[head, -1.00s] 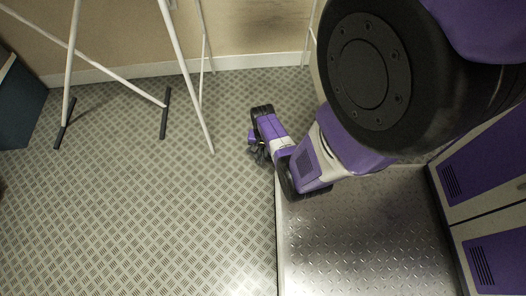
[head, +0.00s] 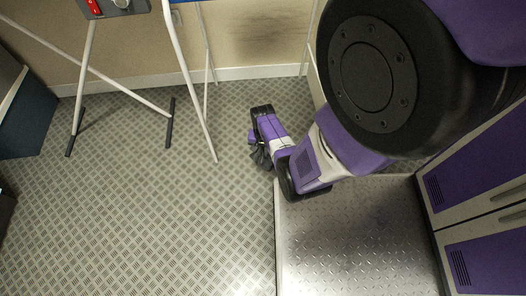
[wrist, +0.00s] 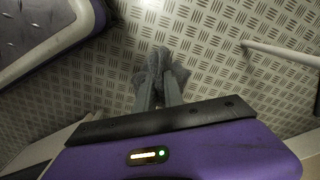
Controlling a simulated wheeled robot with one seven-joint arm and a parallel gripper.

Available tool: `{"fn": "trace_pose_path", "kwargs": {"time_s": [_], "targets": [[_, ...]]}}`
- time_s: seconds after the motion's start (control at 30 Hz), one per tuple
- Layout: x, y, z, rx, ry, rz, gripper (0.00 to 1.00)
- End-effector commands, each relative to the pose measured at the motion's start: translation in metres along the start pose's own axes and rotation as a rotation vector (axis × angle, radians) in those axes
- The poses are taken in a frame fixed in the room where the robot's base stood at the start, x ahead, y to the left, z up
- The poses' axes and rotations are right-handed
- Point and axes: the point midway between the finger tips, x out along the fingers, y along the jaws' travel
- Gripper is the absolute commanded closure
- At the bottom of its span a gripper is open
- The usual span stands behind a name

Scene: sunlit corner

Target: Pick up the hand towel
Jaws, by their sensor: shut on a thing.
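The hand towel looks like a bunched dark grey cloth (wrist: 158,70) at the fingertips in the wrist view. It also shows as a small dark patch (head: 262,158) below my gripper in the head view. My gripper (wrist: 158,88) is shut on the cloth, with a finger on each side of its lower part. The cloth appears against the patterned metal floor; I cannot tell how high it is above it. Much of the gripper is hidden by its own wrist in the head view.
White stand legs with dark feet (head: 170,122) rise at the left, bearing a grey top (head: 118,8) with a red item. A dark box (head: 25,115) stands at far left. Purple cabinets (head: 485,215) line the right. The patterned floor (head: 130,220) at lower left is clear.

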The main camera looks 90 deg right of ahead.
Motion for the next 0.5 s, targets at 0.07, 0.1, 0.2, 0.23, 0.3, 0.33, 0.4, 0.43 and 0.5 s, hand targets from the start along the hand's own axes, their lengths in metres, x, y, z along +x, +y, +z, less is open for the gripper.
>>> {"fn": "trace_pose_path", "kwargs": {"time_s": [0.07, 0.1, 0.2, 0.23, 0.3, 0.33, 0.4, 0.43, 0.5], "targets": [[-0.021, 0.000, 0.000, -0.001, 0.000, 0.000, 1.00], [-0.027, 0.000, 0.000, -0.001, 0.000, 0.000, 1.00], [-0.039, 0.000, 0.000, -0.001, 0.000, 0.000, 1.00], [-0.041, 0.000, 0.000, -0.001, 0.000, 0.000, 1.00], [-0.042, 0.000, 0.000, -0.001, 0.000, 0.000, 1.00], [-0.042, 0.000, 0.000, 0.000, 0.000, 0.000, 1.00], [-0.045, 0.000, 0.000, 0.000, 0.000, 0.000, 1.00], [-0.048, 0.000, 0.000, 0.000, 0.000, 0.000, 1.00], [-0.058, 0.000, 0.000, -0.001, 0.000, 0.000, 1.00]]}}
